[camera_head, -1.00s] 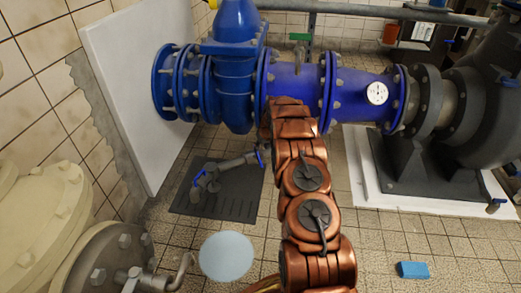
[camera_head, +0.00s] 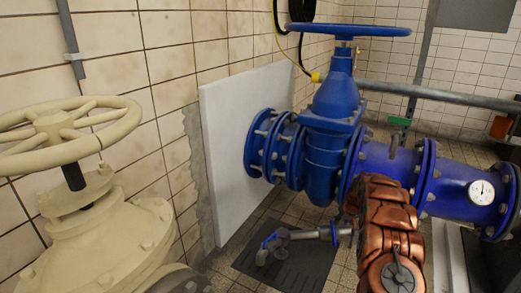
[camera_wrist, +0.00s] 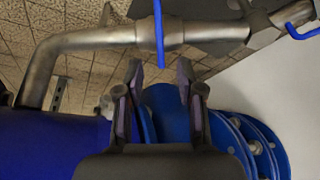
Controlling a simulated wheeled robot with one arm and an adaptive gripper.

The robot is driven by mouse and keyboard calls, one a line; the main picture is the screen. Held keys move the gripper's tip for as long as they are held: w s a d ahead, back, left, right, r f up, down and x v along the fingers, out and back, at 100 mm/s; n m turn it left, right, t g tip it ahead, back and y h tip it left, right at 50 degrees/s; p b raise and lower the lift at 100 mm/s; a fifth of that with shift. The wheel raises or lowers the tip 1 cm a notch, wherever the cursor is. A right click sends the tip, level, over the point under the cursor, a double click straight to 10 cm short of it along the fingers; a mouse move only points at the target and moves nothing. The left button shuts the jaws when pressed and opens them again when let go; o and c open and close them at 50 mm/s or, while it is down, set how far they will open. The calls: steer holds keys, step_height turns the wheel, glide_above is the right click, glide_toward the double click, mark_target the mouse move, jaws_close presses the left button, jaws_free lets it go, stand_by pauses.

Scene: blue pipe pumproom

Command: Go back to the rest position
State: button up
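My copper-coloured arm (camera_head: 392,230) rises in front of the blue pipe (camera_head: 385,170) in the head view, and my gripper is not clear there. In the wrist view my gripper (camera_wrist: 160,72) is open, with its two dark fingers apart and nothing held between them. A thin blue lever (camera_wrist: 158,30) on a grey metal side pipe (camera_wrist: 90,42) shows just beyond the fingertips. I cannot tell how far it is from them. Blue flanges (camera_wrist: 235,140) lie beside and below the fingers.
A large blue gate valve with a handwheel (camera_head: 347,30) stands on the pipe, with a round gauge (camera_head: 481,192) at right. A cream handwheel valve (camera_head: 60,135) fills the left. A white panel (camera_head: 235,150) leans at the tiled wall. A dark floor mat (camera_head: 300,262) lies below.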

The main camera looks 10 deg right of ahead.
steer(key=s+a+r+g+p, duration=0.1)
steer(key=s+a+r+p, duration=0.6)
steer(key=r, duration=0.7)
steer(key=s+a+r+n+g+y+p, duration=0.1)
steer(key=s+a+r+p, duration=0.55)
steer(key=r, duration=0.75)
steer(key=s+a+r+g+p, duration=0.1)
steer(key=s+a+r+p, duration=0.3)
steer(key=a+r+p, duration=0.55)
steer(key=s+a+r+g+p, duration=0.1)
steer(key=s+a+r+p, duration=0.2)
steer(key=s+r+p, duration=0.3)
steer(key=s+a+r+g+p, duration=0.1)
steer(key=s+a+r+p, duration=0.2)
steer(key=s+r, duration=1.1)
steer(key=s+a+r+g+p, duration=0.1)
steer(key=s+a+r+p, duration=0.3)
steer(key=s+r+p, duration=0.5)
steer(key=s+r, duration=0.2)
steer(key=s, duration=0.6)
steer(key=shift+s+n+h, duration=0.15)
steer(key=shift+n+h, duration=0.15)
